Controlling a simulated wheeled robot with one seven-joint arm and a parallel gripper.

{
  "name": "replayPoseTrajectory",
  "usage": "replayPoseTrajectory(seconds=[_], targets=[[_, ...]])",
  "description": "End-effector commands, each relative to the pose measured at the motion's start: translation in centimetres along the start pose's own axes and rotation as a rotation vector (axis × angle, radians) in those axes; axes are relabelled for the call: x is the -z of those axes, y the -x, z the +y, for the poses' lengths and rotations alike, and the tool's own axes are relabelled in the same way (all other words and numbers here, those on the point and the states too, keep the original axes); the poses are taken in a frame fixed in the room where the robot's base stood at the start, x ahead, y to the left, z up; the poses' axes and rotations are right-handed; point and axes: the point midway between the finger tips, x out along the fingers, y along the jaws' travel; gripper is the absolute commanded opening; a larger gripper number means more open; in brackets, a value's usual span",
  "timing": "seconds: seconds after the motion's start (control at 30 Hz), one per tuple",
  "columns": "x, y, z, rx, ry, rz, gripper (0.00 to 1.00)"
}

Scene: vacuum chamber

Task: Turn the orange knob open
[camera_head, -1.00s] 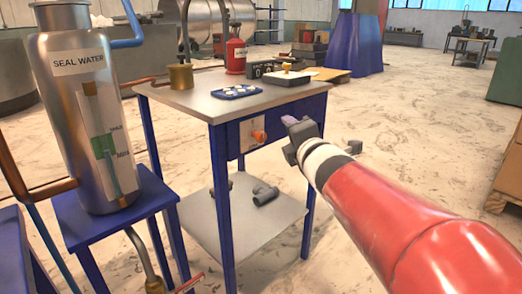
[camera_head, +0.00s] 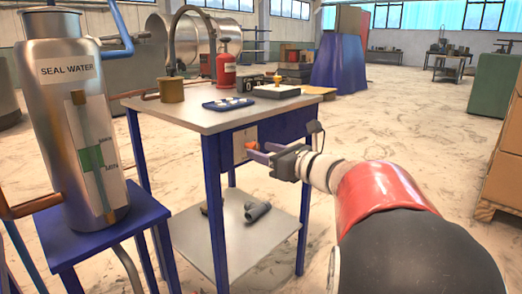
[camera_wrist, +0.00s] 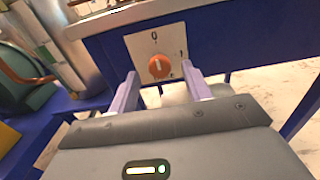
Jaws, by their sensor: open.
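The orange knob (camera_wrist: 159,66) sits on a pale plate (camera_wrist: 143,46) on the blue side of the table. A white line on the knob's face points up, near a "0" mark; a "1" mark is to the right on the plate. In the head view the knob (camera_head: 252,145) shows just beyond the fingertips. My gripper (camera_wrist: 162,82) is open, one finger to the left of the knob and one to the right. The knob appears between the fingertips, and I cannot tell if they touch it. In the head view my gripper (camera_head: 257,151) points left at the plate.
The steel tabletop (camera_head: 200,118) above the knob carries a blue tray (camera_head: 229,103), a red cylinder (camera_head: 226,70) and a brass pot (camera_head: 171,89). A seal water tank (camera_head: 70,130) stands at left. Grey fittings (camera_head: 257,211) lie on the lower shelf. Open floor lies to the right.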

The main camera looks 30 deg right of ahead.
Motion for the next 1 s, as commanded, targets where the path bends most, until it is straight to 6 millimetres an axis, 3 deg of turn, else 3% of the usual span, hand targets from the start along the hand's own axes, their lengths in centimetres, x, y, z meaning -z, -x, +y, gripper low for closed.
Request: replayPoseTrajectory(seconds=[0.13, 0.43, 0.77, 1.0], targets=[[-0.02, -1.19, 0.01, 0.0, -0.001, 0.0, 0.49], [-0.02, -1.4, 0.02, 0.001, -0.001, -0.001, 0.48], [-0.02, -1.37, 0.01, 0.001, -0.002, -0.001, 0.04], [0.01, -1.35, 0.01, 0.001, -0.02, -0.001, 0.04]])
